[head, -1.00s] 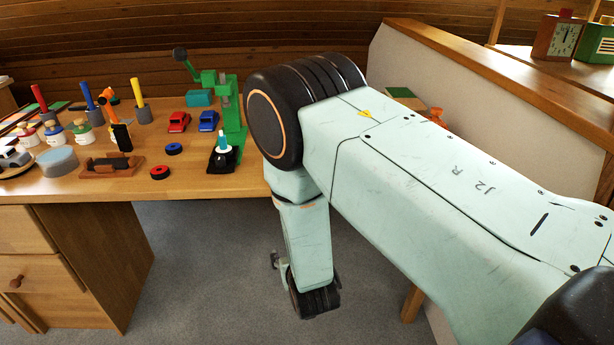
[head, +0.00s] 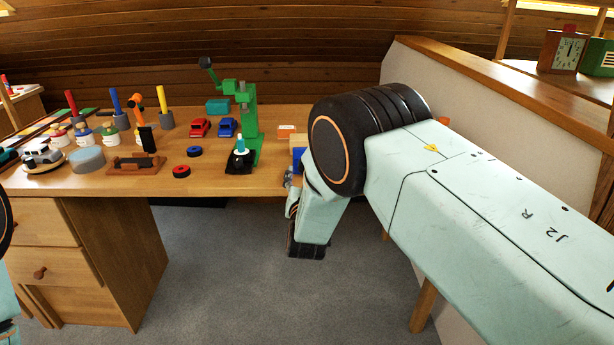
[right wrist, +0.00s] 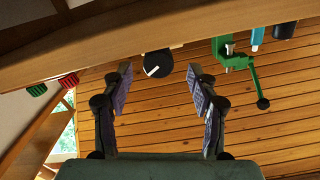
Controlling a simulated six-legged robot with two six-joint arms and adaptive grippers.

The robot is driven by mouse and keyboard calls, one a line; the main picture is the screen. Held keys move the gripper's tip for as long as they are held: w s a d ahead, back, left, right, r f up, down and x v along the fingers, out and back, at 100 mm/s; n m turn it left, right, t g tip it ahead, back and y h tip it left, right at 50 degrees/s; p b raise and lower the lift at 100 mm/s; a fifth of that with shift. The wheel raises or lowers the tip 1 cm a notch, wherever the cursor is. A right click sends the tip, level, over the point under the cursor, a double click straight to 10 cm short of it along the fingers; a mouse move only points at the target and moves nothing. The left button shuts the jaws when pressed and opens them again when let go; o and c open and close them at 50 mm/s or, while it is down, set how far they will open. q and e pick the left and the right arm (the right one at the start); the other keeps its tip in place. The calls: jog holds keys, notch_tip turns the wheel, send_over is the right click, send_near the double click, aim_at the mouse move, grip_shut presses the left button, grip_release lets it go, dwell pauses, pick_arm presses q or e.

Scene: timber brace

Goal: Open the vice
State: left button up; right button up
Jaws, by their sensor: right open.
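I cannot clearly make out a vice. A blue block (head: 298,158) at the bench's right front edge is mostly hidden behind my right arm, and I cannot tell whether it is part of one. My right gripper (right wrist: 161,78) is open and empty in the right wrist view. A dark round piece with a white line (right wrist: 154,64) shows beyond the gap between its fingertips, against the wooden bench edge; I cannot tell what it is. In the head view, my right gripper is largely hidden by its own arm near the bench edge.
A green press (head: 250,125) with a lever stands left of my right arm. A partition (head: 470,110) bounds the right. Open floor lies in front.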

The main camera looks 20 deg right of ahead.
jog(key=shift+x, duration=1.15)
jog(key=shift+w+d+b, duration=0.35)
jog(key=shift+w+b, duration=0.05)
jog(key=shift+w+a, duration=0.1)
jog(key=shift+w, duration=0.05)
jog(key=shift+c, duration=0.3)
jog(key=shift+r, duration=0.1)
jog(key=c, duration=1.1)
